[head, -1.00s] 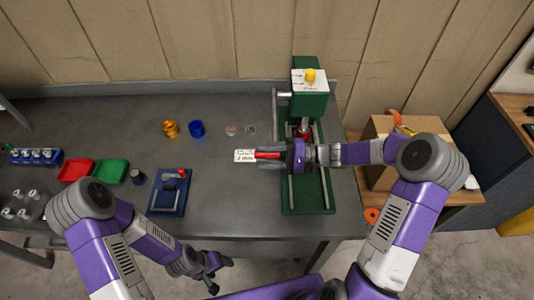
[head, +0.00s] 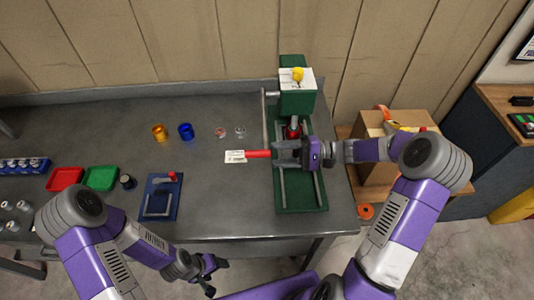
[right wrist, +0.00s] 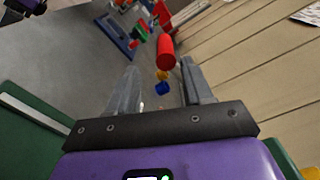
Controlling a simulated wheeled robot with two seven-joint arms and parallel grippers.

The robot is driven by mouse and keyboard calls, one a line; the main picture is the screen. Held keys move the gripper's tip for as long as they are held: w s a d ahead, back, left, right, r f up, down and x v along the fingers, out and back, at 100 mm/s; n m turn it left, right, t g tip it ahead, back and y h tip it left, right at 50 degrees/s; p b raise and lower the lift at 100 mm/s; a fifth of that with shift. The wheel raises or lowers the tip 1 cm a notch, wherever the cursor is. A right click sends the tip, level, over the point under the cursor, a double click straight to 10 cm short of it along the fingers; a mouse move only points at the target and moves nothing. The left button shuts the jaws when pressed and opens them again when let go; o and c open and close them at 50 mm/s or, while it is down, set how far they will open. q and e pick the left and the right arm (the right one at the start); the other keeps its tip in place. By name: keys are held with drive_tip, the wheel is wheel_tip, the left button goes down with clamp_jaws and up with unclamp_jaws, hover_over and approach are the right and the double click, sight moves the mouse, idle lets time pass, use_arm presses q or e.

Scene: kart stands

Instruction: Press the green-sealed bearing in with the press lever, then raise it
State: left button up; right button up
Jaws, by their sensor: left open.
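The green arbor press (head: 297,100) stands at the right of the bench with a white plate and yellow knob on top. Its silver lever rod (head: 265,120) runs toward the front to a red handle (head: 258,154). My right gripper (head: 274,154) is open just right of the handle. In the right wrist view the red handle (right wrist: 166,50) lies beyond the fingertips, between the two spread fingers (right wrist: 160,78). A red part (head: 292,132) shows under the ram. I cannot make out the green-sealed bearing. My left gripper (head: 212,268) is open, low before the bench.
A white label card (head: 235,157) lies by the handle. Orange (head: 159,132) and blue (head: 186,131) rings, small clear rings (head: 220,132), a blue fixture (head: 160,197), and red (head: 65,179) and green (head: 101,178) trays are on the bench. A cardboard box (head: 375,150) stands right.

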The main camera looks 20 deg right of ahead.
sight(265, 154)
drive_tip(key=shift+s+d, duration=0.1)
drive_tip(key=shift+d, duration=0.25)
drive_tip(key=shift+r, duration=0.1)
drive_tip(key=r+m+t+h+p, duration=0.1)
drive_tip(key=m+p, duration=0.1)
drive_tip(key=p, duration=0.1)
drive_tip(key=s+a+r+m+t+h+p, duration=0.1)
drive_tip(key=m+h+p, duration=0.1)
drive_tip(key=p, duration=0.2)
drive_tip(key=r+m+t+h+p, duration=0.1)
drive_tip(key=m+p, duration=0.2)
drive_tip(key=shift+s+a+r+h+p, duration=0.15)
drive_tip(key=shift+s+a+h+p, duration=0.15)
drive_tip(key=shift+s+a+p, duration=0.05)
drive_tip(key=shift+a, duration=0.15)
drive_tip(key=x, duration=0.7)
drive_tip(key=shift+w+f, duration=0.1)
drive_tip(key=shift+f, duration=0.15)
